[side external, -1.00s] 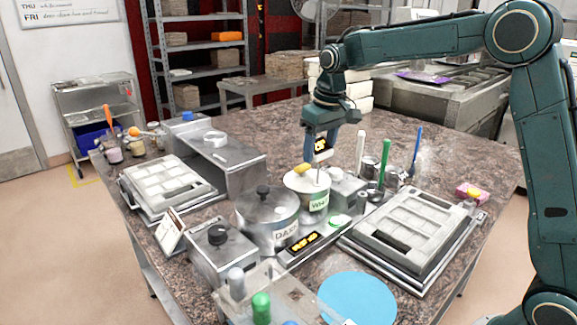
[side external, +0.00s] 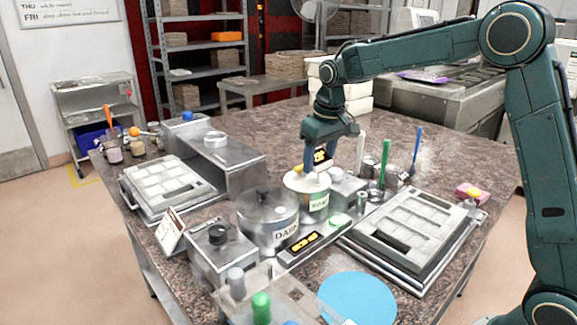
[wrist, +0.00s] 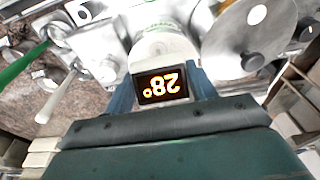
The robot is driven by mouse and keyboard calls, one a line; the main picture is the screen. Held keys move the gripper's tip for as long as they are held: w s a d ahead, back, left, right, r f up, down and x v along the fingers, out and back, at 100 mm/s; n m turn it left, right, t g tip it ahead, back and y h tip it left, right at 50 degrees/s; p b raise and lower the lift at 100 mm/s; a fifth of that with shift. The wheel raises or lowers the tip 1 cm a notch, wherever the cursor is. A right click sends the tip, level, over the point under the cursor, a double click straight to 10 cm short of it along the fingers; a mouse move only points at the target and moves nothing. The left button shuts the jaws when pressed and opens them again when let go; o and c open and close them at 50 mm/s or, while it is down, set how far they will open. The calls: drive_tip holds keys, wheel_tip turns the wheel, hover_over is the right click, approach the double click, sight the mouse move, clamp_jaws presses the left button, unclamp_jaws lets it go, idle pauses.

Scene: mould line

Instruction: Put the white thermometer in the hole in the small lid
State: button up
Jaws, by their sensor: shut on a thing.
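The white thermometer, with its lit display (side external: 322,154) reading about 28°, is upright between the fingers of my gripper (side external: 318,163). My gripper is shut on it, right above the small lid (side external: 296,181) of the pot labelled White (side external: 318,201). The thermometer's body is close to the lid. Its thin stem does not show, and the hole is hidden, so I cannot see how far the stem is in. In the wrist view the display (wrist: 162,85) sits between my fingers, with the pale lid (wrist: 160,46) just beyond it.
The larger steel pot labelled Dark (side external: 268,218) stands close on the left, with a black knob. A steel box (side external: 346,190), a green-handled tool (side external: 384,165) and a white-handled tool (side external: 360,150) are close on the right. A mould tray (side external: 415,235) lies farther right.

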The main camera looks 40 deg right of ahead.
drive_tip(key=shift+f, duration=0.65)
drive_tip(key=shift+f, duration=0.35)
drive_tip(key=shift+f, duration=0.35)
drive_tip(key=shift+f, duration=0.25)
drive_tip(key=o, duration=1.5)
drive_tip(key=shift+o, duration=0.2)
drive_tip(key=shift+r, duration=0.2)
drive_tip(key=shift+r, duration=3.35)
